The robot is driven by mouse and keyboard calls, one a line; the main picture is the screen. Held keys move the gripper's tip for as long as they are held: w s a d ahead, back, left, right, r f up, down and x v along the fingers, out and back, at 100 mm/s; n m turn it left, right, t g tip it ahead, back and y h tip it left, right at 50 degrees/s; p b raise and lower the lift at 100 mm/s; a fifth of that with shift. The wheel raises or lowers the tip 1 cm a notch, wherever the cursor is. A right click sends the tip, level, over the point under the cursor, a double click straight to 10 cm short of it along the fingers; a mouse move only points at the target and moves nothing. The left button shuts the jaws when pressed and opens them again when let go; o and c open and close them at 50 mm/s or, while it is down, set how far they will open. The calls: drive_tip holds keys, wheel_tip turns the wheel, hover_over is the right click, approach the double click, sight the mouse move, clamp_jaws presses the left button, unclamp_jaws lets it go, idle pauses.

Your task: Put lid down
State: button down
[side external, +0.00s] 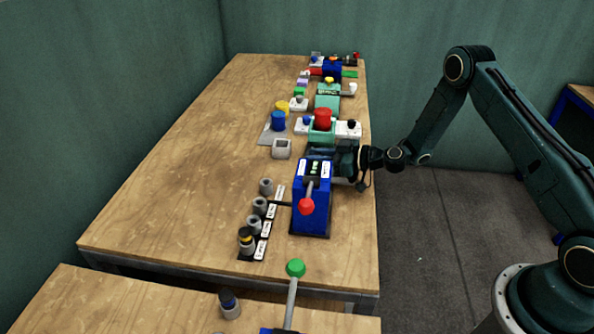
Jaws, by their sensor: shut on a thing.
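My gripper (335,158) is at the right edge of the long wooden table, reaching in from the right just behind the blue press. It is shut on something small. The press and the dark fingers hide most of that thing, so I cannot make out its shape or confirm that it is the lid. The blue press (313,215) has white labels, a grey lever and a red knob. No lid shows clearly elsewhere.
A grey square cup (282,149) stands left of my gripper. A labelled rack (263,243) with several grey cylinders is left of the blue press. A red-topped green press (322,128) stands close behind my gripper. The table's left half (190,170) is clear.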

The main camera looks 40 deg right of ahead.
drive_tip(key=shift+f, duration=0.15)
drive_tip(key=c, duration=1.3)
unclamp_jaws()
drive_tip(key=v, duration=1.3)
drive_tip(key=shift+s+d, duration=0.3)
drive_tip(key=shift+s, duration=0.05)
drive_tip(key=shift+a, duration=0.1)
